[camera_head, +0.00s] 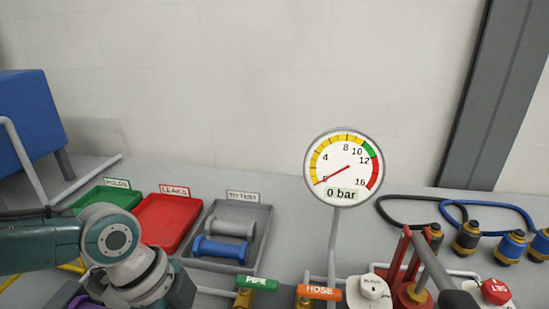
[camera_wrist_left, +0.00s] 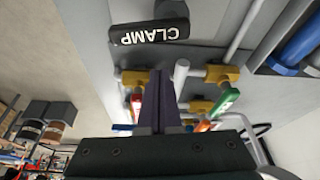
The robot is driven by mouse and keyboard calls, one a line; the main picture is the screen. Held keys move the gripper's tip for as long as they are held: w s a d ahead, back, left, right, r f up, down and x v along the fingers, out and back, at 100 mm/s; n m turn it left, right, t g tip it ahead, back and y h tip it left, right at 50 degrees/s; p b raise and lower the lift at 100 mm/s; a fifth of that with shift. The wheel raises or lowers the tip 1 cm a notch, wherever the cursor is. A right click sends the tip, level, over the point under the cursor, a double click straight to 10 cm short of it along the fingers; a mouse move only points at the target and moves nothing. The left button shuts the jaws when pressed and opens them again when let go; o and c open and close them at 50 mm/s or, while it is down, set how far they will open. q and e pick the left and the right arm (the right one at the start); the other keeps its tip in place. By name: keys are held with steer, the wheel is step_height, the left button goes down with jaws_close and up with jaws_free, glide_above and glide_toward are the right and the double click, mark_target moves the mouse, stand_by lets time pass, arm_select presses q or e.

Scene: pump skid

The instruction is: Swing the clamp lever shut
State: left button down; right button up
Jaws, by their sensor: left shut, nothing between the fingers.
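A black plate or handle lettered CLAMP (camera_wrist_left: 148,33) shows in the left wrist view, beyond the fingertips and apart from them in the picture. My left gripper (camera_wrist_left: 160,74) is shut and empty, with its dark purple fingers together. In the head view my left arm comes in at the lower left, and its fingertips cannot be made out. A grey lever bar (camera_head: 430,262) rises between red uprights (camera_head: 397,262) at the lower right of the head view. Its dark end is cut by the bottom edge. My right gripper is not in view.
A green PIPE valve handle (camera_head: 257,284) and an orange HOSE handle (camera_head: 319,292) stand below the gauge (camera_head: 343,168), which reads 0 bar. A red button (camera_head: 495,291) is at the right. Green, red and grey trays (camera_head: 263,222) lie behind my left arm.

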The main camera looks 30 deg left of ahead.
arm_select(q)
steer(key=p+v, duration=0.1)
steer(key=v, duration=0.9)
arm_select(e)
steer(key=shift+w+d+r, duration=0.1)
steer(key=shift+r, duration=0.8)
arm_select(q)
steer(key=shift+w+d, duration=0.1)
steer(key=shift+d, duration=0.05)
